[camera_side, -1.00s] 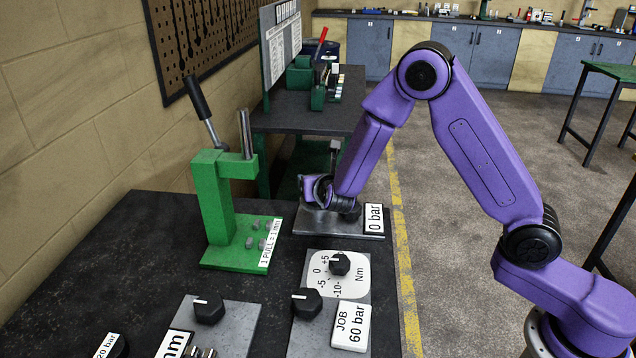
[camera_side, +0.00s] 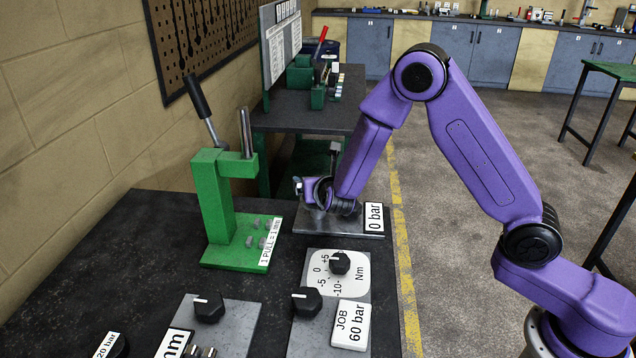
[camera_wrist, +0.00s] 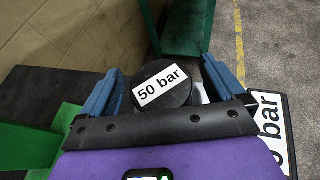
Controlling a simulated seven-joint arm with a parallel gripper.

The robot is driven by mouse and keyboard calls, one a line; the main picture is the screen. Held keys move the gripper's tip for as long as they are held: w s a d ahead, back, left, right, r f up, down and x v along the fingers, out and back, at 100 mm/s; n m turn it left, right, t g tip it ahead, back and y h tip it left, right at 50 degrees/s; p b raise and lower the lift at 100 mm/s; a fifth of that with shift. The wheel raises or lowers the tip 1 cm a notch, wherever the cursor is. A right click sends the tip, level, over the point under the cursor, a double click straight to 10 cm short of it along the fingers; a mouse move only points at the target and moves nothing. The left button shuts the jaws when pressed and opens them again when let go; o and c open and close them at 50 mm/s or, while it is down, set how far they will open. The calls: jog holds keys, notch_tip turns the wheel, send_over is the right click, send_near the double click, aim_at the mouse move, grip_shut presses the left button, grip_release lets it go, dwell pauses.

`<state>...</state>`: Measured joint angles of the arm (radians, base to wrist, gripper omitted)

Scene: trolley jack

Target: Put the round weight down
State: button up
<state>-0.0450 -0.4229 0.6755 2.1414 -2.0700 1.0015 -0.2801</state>
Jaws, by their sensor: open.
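The round weight (camera_wrist: 172,97) is a dark disc with a white "50 bar" label, seen in the wrist view. It lies between the two blue fingers of my gripper (camera_wrist: 161,66). The fingers stand apart; a gap shows at the right finger, and contact at the left one is unclear. In the side view my gripper (camera_side: 299,187) is low over the grey metal plate (camera_side: 330,226) with the "0 bar" sign (camera_side: 374,218). My wrist largely hides the weight there, so I cannot tell whether it rests on the plate.
A green press (camera_side: 215,205) with a black-handled lever stands just left of the plate. A dark post (camera_side: 334,160) rises behind my wrist. A dial panel (camera_side: 338,290) with black knobs is in front.

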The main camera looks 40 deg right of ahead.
jog(key=v, duration=1.2)
jog(key=s+d+m+g, duration=0.6)
jog(key=s+d+m, duration=0.2)
jog(key=s+m, duration=0.25)
jog(key=s+a+r+m+g+y, duration=0.1)
jog(key=s+m+g+y, duration=0.4)
jog(key=s, duration=1.6)
jog(key=shift+a+r+m+g+y, duration=0.25)
jog(key=shift+a+m+g+y, duration=0.3)
jog(key=shift+m, duration=0.6)
